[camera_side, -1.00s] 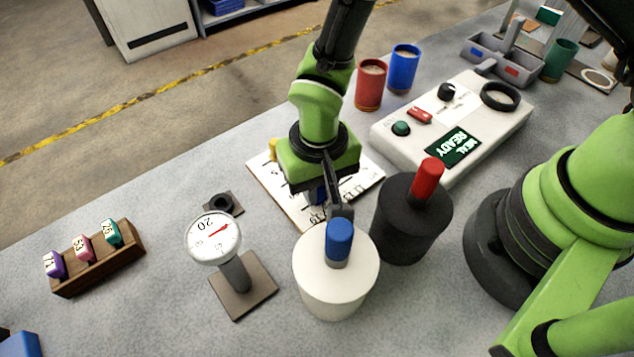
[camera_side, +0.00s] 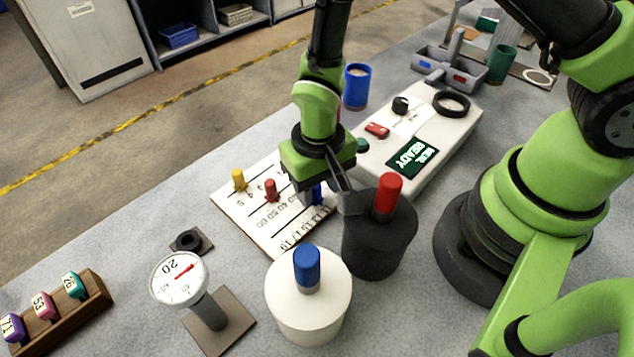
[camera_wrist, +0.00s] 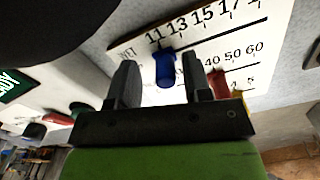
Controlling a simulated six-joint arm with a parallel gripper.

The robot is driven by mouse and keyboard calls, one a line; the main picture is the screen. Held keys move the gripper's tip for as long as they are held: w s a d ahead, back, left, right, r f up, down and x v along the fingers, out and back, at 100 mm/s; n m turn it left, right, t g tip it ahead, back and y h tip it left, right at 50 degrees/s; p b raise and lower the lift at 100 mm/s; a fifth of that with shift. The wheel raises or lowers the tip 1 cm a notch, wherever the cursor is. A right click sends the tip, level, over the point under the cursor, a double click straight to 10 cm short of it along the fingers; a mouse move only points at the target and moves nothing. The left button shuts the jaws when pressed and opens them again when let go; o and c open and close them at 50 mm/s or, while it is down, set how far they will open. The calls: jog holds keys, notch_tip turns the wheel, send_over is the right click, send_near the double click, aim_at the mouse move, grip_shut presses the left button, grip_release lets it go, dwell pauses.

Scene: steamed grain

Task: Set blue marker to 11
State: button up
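The blue marker (camera_wrist: 165,70) stands on the white scale board (camera_wrist: 262,88), at the row printed 11, 13, 15, 17. My gripper (camera_wrist: 160,78) is open, with one finger on each side of the marker in that view and gaps showing on both sides. In the side view the blue marker (camera_side: 317,194) is partly hidden by my gripper. A red marker (camera_side: 270,188) and a yellow marker (camera_side: 238,179) stand on the board's other rows.
A black canister (camera_side: 378,240) with a red knob stands close beside my gripper. A white canister (camera_side: 308,305), a dial gauge (camera_side: 180,279) and a console reading MEAL READY (camera_side: 412,158) stand around the board. A blue cup (camera_side: 356,88) is behind.

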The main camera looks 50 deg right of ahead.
notch_tip(320, 180, up, 10)
dwell(0.6)
jog(key=s+d+r+t+y, duration=0.1)
jog(key=d+r+t, duration=0.15)
jog(key=r, duration=0.45)
jog(key=s+d+r+t+y, duration=0.1)
jog(key=s+d+r, duration=0.15)
jog(key=r, duration=0.35)
jog(key=s+d+r+m+t, duration=0.1)
jog(key=s+d+r+t, duration=0.2)
jog(key=s+r, duration=0.3)
jog(key=shift+s+d+t, duration=0.15)
jog(key=shift+s+t, duration=0.2)
jog(key=shift+s, duration=0.4)
